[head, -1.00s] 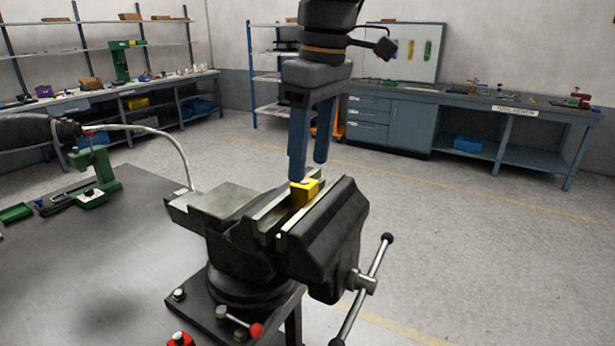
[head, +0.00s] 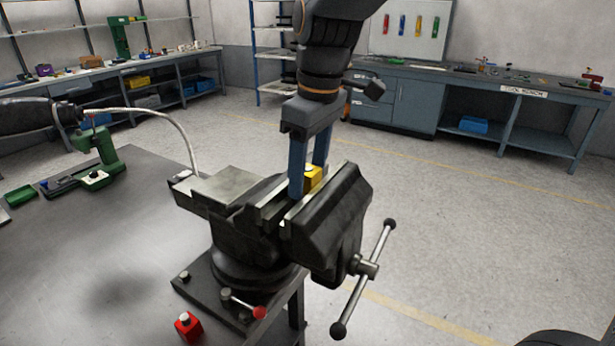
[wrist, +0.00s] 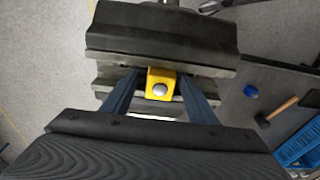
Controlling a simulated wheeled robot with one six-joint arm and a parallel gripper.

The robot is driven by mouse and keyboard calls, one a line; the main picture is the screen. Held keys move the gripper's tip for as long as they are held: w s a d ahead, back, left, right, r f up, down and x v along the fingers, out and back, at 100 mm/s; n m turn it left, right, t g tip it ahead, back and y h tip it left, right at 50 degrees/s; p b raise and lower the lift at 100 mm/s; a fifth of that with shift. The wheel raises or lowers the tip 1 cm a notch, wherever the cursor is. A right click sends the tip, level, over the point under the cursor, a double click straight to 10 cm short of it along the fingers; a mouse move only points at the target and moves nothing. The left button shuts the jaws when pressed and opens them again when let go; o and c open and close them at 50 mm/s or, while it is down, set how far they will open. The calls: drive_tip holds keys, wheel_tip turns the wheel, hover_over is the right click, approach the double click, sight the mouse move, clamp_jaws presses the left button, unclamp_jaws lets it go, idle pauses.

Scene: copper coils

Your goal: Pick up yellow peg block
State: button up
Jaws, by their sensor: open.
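The yellow peg block (head: 313,178) sits between the jaws of the black bench vise (head: 338,217). In the wrist view the yellow peg block (wrist: 161,72) shows with a round silver peg (wrist: 160,90) on its face. My gripper (head: 309,187) points down at the vise, its two blue fingers on either side of the block. In the wrist view my gripper (wrist: 160,98) is open, with one finger left and one right of the block and a gap on each side. The near finger hides part of the block in the head view.
The vise handle (head: 367,268) sticks out to the right. A grey workbench (head: 110,260) lies left, with a green tool (head: 106,160) and a red button box (head: 187,326). A hammer (wrist: 278,110) shows in the wrist view. Open floor lies to the right.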

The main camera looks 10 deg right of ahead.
sight(308, 167)
drive_tip(key=c, duration=1.3)
drive_tip(key=shift+o, duration=0.2)
drive_tip(key=shift+r, duration=0.1)
wheel_tip(308, 167, up, 10)
drive_tip(key=shift+f+b, duration=0.2)
drive_tip(key=shift+b, duration=0.6)
wheel_tip(308, 167, up, 3)
drive_tip(key=p, duration=0.3)
drive_tip(key=shift+r, duration=0.15)
